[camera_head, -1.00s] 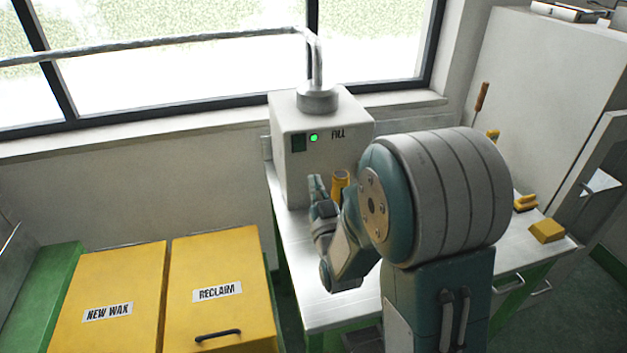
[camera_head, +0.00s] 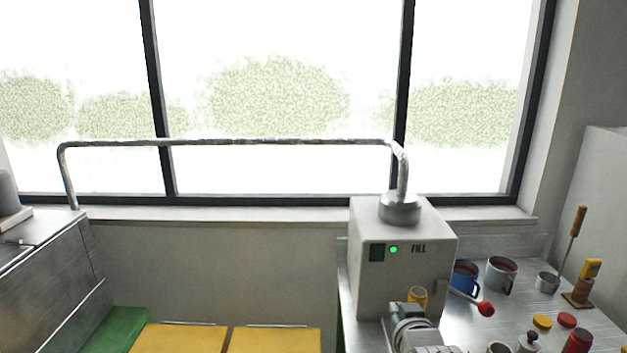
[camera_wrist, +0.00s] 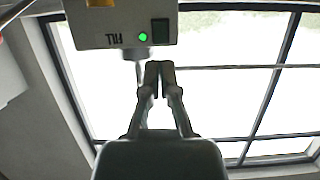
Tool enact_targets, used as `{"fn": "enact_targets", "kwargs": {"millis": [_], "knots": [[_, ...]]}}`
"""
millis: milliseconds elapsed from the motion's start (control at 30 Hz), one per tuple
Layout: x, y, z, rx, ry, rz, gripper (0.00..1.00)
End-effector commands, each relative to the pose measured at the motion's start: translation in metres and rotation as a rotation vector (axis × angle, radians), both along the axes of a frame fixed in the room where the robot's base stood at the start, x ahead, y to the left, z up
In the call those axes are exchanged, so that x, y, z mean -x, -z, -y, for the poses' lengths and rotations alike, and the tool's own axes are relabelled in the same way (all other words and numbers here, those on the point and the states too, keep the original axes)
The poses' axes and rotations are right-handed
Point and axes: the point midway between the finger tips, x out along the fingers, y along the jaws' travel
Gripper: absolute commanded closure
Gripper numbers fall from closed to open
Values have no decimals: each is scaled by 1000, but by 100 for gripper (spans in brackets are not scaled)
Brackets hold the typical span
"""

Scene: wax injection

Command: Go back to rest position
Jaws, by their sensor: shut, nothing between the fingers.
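My gripper (camera_wrist: 159,80) shows in the wrist view with its two fingers together and nothing between them. It points up towards the window, below the grey fill machine in that picture. In the head view only a part of my arm shows at the bottom, in front of the fill machine (camera_head: 400,295), and my fingertips cannot be made out there. The machine has a lit green light and the word FILL; it also shows in the wrist view (camera_wrist: 95,28).
Two yellow bin lids (camera_head: 272,341) lie left of the machine. The metal bench (camera_head: 480,323) on the right holds a blue mug (camera_head: 464,277), a grey mug (camera_head: 502,274), a small pot (camera_head: 547,282) and several small jars. A pipe (camera_head: 230,142) runs across the window.

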Motion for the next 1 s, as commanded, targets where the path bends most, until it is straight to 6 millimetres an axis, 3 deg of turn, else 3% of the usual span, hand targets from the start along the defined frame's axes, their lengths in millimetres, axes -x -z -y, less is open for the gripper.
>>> {"fn": "enact_targets", "kwargs": {"millis": [267, 600, 700, 833, 1000], "knots": [[68, -5, -1, -1, 0, -281, 100], [177, -4, -2, -3, 0, -628, 100], [200, -3, -2, -3, -1, -698, 100], [215, -2, -3, -4, -2, -744, 100], [216, -2, -3, -4, -2, -750, 100]]}}
